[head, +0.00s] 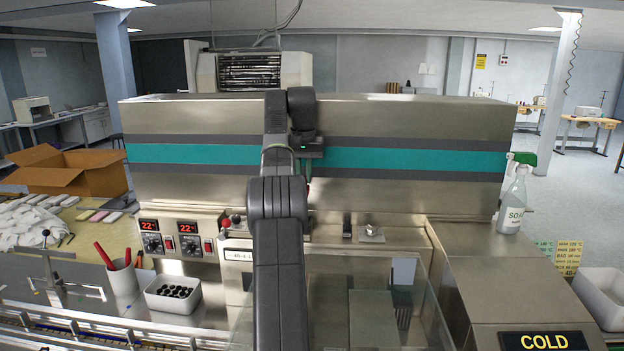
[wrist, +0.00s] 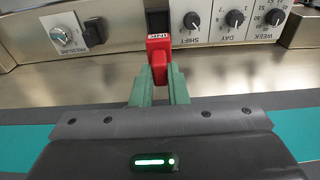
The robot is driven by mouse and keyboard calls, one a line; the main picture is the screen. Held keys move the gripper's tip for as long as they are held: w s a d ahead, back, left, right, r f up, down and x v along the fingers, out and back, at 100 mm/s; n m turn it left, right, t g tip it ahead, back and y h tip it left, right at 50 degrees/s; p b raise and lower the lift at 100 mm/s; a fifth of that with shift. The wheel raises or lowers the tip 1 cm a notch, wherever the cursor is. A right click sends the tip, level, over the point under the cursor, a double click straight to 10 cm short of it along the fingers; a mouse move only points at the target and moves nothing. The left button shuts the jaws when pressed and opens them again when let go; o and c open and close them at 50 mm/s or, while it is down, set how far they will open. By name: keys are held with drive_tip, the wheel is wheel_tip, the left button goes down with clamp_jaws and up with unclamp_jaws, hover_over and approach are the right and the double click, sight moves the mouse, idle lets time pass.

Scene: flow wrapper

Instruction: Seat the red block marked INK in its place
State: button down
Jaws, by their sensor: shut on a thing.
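The red block marked INK (wrist: 159,46) is held between the green fingers of my gripper (wrist: 159,88) in the wrist view, its lettering upside down there. My gripper is shut on it. A dark, roughly square opening (wrist: 157,20) lies right beyond the block's far end, in line with it. I cannot tell whether the block touches or enters the opening. In the head view my gripper (head: 309,165) is in front of the machine's teal band, mostly hidden by my arm, with only a sliver of red below it.
In the wrist view, a PRESSURE knob (wrist: 62,37) and a black switch (wrist: 95,31) are left of the opening; a SHIFT knob (wrist: 192,20) is close on its right. In the head view, a white bin (head: 172,296) and a pen cup (head: 122,280) stand at left, a soap bottle (head: 514,200) at right.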

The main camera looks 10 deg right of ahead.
drive_tip(key=shift+s+f, duration=0.1)
drive_tip(key=shift+f, duration=2.6)
drive_tip(key=shift+f+b, duration=0.6)
drive_tip(key=shift+f, duration=0.85)
drive_tip(key=shift+p, duration=0.6)
drive_tip(key=shift+f, duration=0.75)
drive_tip(key=c, duration=1.3)
unclamp_jaws()
drive_tip(key=shift+c, duration=0.2)
drive_tip(key=r, duration=0.8)
drive_tip(key=s+r, duration=0.1)
drive_tip(key=r, duration=0.3)
drive_tip(key=shift+a, duration=0.1)
